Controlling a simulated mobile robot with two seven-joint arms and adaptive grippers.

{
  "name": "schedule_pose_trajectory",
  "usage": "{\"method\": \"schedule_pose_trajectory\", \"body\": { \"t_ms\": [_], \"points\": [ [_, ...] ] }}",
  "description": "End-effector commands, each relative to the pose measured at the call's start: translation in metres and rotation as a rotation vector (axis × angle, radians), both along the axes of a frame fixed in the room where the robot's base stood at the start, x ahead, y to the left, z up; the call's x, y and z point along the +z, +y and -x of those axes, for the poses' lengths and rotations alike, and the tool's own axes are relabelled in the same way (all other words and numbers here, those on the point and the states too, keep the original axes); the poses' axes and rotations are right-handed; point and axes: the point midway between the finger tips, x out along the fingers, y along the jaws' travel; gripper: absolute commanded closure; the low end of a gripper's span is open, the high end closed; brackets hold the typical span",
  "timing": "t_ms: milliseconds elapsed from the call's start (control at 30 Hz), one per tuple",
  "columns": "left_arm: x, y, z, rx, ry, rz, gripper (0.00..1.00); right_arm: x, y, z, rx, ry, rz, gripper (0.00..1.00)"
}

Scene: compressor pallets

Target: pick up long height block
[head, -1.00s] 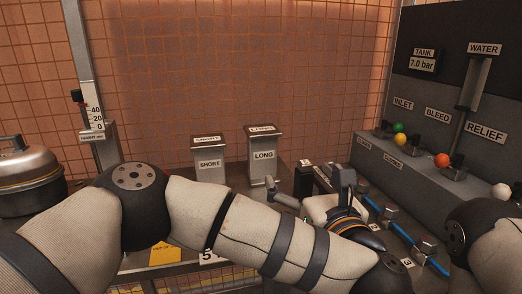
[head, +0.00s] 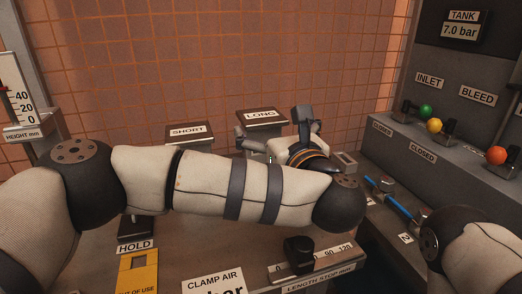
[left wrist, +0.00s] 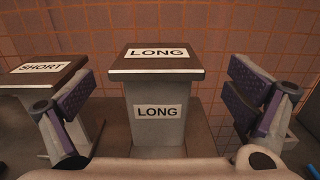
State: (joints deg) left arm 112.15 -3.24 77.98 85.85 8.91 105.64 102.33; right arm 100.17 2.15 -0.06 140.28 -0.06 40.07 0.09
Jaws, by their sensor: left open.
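The long height block (head: 262,116) is a grey upright block with a dark top, marked LONG, at the back of the bench near the tiled wall. In the left wrist view the block (left wrist: 158,100) stands upright in the middle. My left gripper (head: 274,134) is open in front of it. In the left wrist view its fingers (left wrist: 160,96) are spread to the left and right of the block, with a gap on each side. The block's lower part is hidden by my left arm in the head view. My right gripper is out of view.
The SHORT block (head: 188,133) stands left of the long one; in the left wrist view it (left wrist: 45,75) is close to the left finger. A height gauge (head: 22,105) is at far left. A valve panel (head: 440,150) with coloured balls is at right.

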Motion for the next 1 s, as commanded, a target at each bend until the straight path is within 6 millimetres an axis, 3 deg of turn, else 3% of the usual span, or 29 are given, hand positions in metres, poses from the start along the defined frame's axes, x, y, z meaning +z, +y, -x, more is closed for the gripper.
{"method": "schedule_pose_trajectory", "body": {
  "t_ms": [200,467,833,1000],
  "points": [
    [-0.004,0.016,-0.035,0.003,-0.001,0.001,0.02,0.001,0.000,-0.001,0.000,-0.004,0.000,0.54],
    [-0.004,0.016,-0.040,0.000,0.000,0.000,0.02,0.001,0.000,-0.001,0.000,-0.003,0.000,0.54],
    [-0.004,0.016,-0.040,0.001,0.000,0.000,0.86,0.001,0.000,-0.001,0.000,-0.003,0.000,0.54],
    [0.000,0.017,-0.040,0.001,-0.009,0.001,0.87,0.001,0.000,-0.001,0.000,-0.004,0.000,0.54]
  ]
}}
